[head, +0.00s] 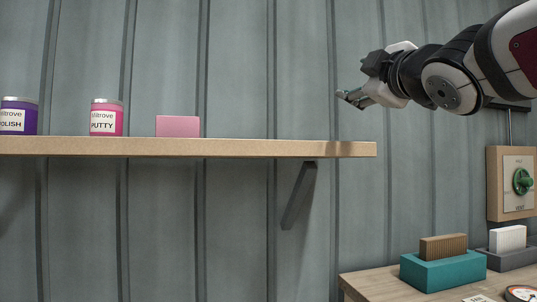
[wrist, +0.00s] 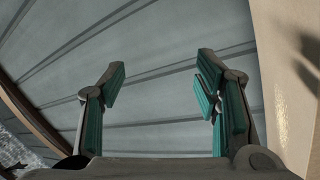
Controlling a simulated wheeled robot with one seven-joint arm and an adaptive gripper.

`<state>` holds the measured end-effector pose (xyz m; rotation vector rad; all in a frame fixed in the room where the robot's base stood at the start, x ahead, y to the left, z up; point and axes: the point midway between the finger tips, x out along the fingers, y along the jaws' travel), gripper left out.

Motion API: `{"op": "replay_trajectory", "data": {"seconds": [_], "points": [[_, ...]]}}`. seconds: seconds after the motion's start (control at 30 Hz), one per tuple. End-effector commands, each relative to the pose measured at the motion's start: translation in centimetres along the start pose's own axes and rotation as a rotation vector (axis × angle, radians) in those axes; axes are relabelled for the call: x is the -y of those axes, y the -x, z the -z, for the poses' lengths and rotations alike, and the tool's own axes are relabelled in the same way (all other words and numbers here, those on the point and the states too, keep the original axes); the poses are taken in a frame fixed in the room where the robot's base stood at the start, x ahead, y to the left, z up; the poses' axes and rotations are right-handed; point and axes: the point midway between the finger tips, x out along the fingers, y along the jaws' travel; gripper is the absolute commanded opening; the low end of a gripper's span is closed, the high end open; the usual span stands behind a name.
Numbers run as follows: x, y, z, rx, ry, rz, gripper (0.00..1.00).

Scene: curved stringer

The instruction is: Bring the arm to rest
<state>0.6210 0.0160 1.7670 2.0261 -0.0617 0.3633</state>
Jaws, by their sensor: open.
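My gripper (head: 350,98) is at the upper right of the head view, pointing left, above the right end of the wooden shelf. It is clear of the shelf and holds nothing. In the wrist view its two teal-padded fingers (wrist: 162,88) stand wide apart, with only the grey ribbed wall (wrist: 155,60) behind them. My arm reaches in from the right edge of the head view.
The shelf (head: 270,147) bears a purple polish jar (head: 18,117), a pink putty jar (head: 106,119) and a pink block (head: 178,126). At lower right, a workbench (head: 385,284) holds a teal block holder (head: 440,271) and a grey one (head: 512,258). A box with a green knob (head: 522,181) hangs above.

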Motion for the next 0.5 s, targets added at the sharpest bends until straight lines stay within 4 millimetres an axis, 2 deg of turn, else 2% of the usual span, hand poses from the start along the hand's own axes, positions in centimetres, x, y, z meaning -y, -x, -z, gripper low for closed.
{"op": "replay_trajectory", "data": {"seconds": [0.03,0.1,0.2,0.37,0.5], "points": [[2.0,1.7,-2.3,0.093,-0.087,0.047,0.57],[5.0,3.9,-5.1,0.217,-0.199,0.109,0.57],[9.2,7.5,-8.5,0.382,-0.345,0.193,0.57],[16.4,14.5,-12.4,0.637,-0.554,0.323,0.57],[22.6,21.7,-14.3,0.861,-0.719,0.438,0.57]]}}
